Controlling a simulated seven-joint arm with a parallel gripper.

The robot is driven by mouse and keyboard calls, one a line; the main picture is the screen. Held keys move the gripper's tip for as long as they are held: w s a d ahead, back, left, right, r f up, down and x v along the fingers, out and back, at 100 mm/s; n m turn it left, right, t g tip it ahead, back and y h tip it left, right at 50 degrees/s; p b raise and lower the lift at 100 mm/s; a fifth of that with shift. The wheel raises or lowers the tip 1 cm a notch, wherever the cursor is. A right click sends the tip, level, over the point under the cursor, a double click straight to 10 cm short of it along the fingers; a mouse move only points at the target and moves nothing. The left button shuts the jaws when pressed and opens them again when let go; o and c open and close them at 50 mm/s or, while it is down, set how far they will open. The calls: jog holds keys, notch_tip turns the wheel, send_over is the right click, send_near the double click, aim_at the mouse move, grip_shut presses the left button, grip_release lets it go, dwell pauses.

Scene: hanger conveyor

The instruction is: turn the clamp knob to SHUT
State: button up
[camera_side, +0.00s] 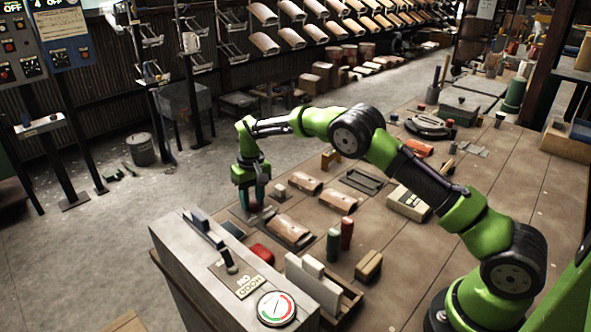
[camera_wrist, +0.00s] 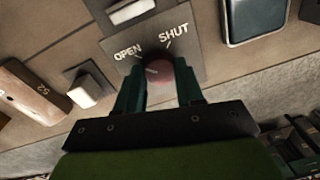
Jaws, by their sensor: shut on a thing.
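The clamp knob (camera_wrist: 158,72) is a dark red round knob on a grey plate (camera_wrist: 192,62) in the wrist view. The plate reads OPEN on the left and SHUT on the upper right, each with a short tick line. A pale mark shows on the left part of the knob's face; I cannot tell exactly where it points. My gripper (camera_wrist: 160,85) has its dark teal fingers on both sides of the knob, shut on it. In the side view my gripper (camera_side: 254,197) points down at the table's far left edge, and the knob is mostly hidden there.
In the wrist view a white block (camera_wrist: 86,92) lies left of my gripper and a dark tray (camera_wrist: 252,20) lies upper right. In the side view, brown curved pieces (camera_side: 338,200) lie on the table, and a grey control cabinet (camera_side: 190,243) stands in front.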

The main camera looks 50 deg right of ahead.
aim_at(255, 205)
jog(key=shift+m, duration=0.4)
jog(key=m, duration=0.3)
jog(key=shift+m, duration=0.3)
jog(key=m, duration=0.4)
jog(key=shift+s+m, duration=0.1)
jog(key=shift+m, duration=0.2)
jog(key=m, duration=0.4)
jog(key=shift+m, duration=0.3)
jog(key=shift+s+m+h, duration=0.1)
jog(key=shift+m+h, duration=0.3)
jog(key=shift+m, duration=1.8)
jog(key=o, duration=1)
jog(key=shift+o, duration=0.2)
notch_tip(255, 205, up, 17)
jog(key=shift+s, duration=0.45)
